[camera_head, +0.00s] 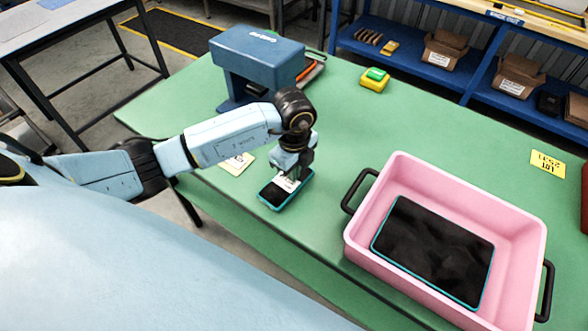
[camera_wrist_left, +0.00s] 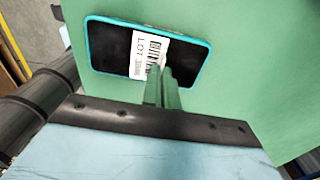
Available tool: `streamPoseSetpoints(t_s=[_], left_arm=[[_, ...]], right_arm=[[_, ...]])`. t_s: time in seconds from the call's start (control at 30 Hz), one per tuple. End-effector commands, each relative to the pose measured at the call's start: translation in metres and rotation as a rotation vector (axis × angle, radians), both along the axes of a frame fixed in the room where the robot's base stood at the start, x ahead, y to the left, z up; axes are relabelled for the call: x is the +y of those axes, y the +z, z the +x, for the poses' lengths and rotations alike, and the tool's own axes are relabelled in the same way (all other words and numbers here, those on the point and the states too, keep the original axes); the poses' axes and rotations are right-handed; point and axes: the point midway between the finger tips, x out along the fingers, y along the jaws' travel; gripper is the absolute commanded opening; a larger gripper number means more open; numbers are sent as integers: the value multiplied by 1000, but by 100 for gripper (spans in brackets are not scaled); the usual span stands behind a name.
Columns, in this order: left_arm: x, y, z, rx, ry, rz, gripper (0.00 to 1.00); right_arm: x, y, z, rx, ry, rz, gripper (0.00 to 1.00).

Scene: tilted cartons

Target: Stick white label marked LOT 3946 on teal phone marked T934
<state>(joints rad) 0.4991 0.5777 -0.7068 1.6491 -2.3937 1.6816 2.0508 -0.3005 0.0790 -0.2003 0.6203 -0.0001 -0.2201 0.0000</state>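The teal-edged phone (camera_head: 272,196) with a dark screen lies on the green table, under my left gripper (camera_head: 292,172). It also shows in the left wrist view (camera_wrist_left: 108,47). The white label (camera_head: 287,184) has a barcode and LOT print; its number is too small to read. In the left wrist view the white label (camera_wrist_left: 147,50) lies across the middle of the phone's screen. My left gripper (camera_wrist_left: 160,80) has its fingers close together at the label's near edge, shut on it. Whether the label touches the screen is unclear. The T934 mark is not visible. My right gripper is out of view.
A pink tray (camera_head: 447,180) with a teal-edged tablet (camera_head: 432,250) stands to the right. A blue machine (camera_head: 257,60) and a green-yellow button (camera_head: 375,78) are farther back. A pale yellow label (camera_head: 237,163) and a yellow label (camera_head: 548,163) lie on the table (camera_head: 440,120).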

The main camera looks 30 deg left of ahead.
Motion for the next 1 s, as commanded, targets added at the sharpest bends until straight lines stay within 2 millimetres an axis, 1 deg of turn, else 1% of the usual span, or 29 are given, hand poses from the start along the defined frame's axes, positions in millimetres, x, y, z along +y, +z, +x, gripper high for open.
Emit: streamPoseSetpoints(t_s=[0.43,0.5,0.63,0.9,1.0], left_arm=[[0,-2,0,1,0,0,0],[0,-2,0,1,0,0,11],[0,-1,0,1,0,0,27],[0,0,0,0,0,0,27],[0,6,1,-3,-1,0,27]], right_arm=[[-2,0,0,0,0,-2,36],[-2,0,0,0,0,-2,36],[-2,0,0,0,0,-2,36],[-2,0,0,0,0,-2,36],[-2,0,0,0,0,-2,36]])
